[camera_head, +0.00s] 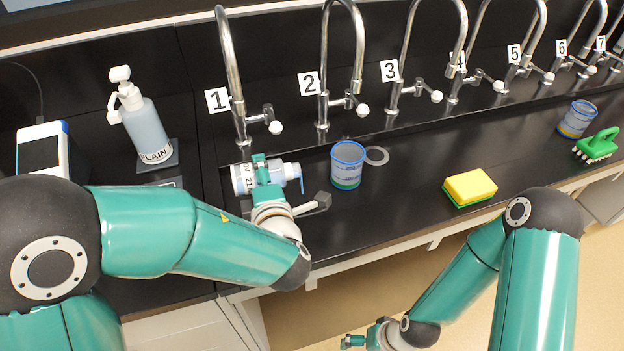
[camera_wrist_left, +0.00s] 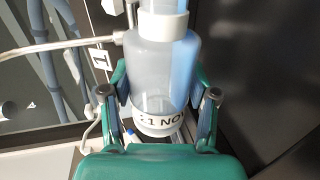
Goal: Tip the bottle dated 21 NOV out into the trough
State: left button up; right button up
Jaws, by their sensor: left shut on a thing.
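The bottle dated 21 NOV (camera_head: 240,180) lies on its side in my left gripper (camera_head: 265,183), below tap 1, its neck and cap pointing right. In the left wrist view the bottle (camera_wrist_left: 165,75) is pale and translucent, with "21 NOV" readable on the band at its base. The fingers of the left gripper (camera_wrist_left: 160,105) close on it from both sides. Whether liquid is leaving it cannot be seen. The dark trough (camera_head: 430,140) runs below the row of taps. My right gripper (camera_head: 356,341) is low at the bottom edge, away from the bench, its jaws unclear.
A blue-rimmed cup (camera_head: 348,168) stands just right of the bottle, with a grey ring (camera_head: 376,155) beside it. A yellow-green sponge (camera_head: 470,187), another cup (camera_head: 577,119) and a green brush (camera_head: 598,146) are farther right. A PLAIN bottle (camera_head: 147,130) and white device (camera_head: 42,150) stand left.

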pick_arm(q)
jog(key=shift+w+d+r+m+y+p, duration=0.15)
jog(key=shift+r+m+p, duration=0.2)
jog(key=shift+p, duration=0.5)
jog(key=shift+s+d+r+m+y+p, duration=0.15)
jog(key=shift+m+p, duration=0.3)
jog(key=shift+p, duration=0.45)
jog(key=shift+w+d+r+m+y+p, duration=0.1)
jog(key=shift+r+m+p, duration=0.3)
jog(key=shift+p, duration=0.45)
